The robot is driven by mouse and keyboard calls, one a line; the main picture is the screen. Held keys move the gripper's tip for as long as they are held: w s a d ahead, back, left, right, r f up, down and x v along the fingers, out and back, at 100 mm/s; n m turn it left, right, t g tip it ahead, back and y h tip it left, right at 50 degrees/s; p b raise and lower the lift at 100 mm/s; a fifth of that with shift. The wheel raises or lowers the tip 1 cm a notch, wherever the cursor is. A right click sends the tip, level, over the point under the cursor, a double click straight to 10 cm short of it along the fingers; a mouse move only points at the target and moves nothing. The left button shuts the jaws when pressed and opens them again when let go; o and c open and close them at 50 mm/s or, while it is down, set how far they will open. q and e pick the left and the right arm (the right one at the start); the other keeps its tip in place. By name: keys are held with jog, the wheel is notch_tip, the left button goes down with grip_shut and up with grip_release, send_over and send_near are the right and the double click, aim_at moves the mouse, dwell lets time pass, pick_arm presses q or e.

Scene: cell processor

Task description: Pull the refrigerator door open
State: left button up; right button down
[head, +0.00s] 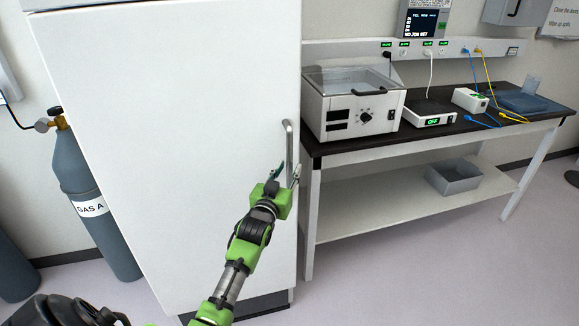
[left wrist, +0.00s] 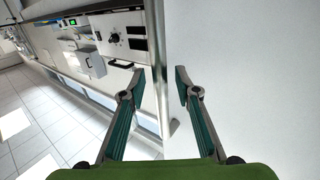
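The refrigerator (head: 180,130) is a tall white cabinet at the left of the head view. Its door appears shut. A grey vertical bar handle (head: 289,140) sits at the door's right edge. My left gripper (head: 287,172) is at the lower end of the handle, its fingers apart. In the left wrist view the handle (left wrist: 163,55) runs down between the two spread fingertips of the left gripper (left wrist: 160,85). I cannot tell whether a finger touches it. The white door surface (left wrist: 250,80) fills the right side of that view. My right gripper does not show.
A bench (head: 330,147) with a dark top stands right of the refrigerator, carrying a white bath-like device (head: 350,105) and small instruments. A grey gas cylinder (head: 80,170) stands at the left. The floor (head: 430,270) right of the refrigerator is clear.

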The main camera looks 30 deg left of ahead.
pick_arm(q)
jog(key=shift+x, duration=0.8)
grip_shut()
jog(key=shift+s, duration=0.1)
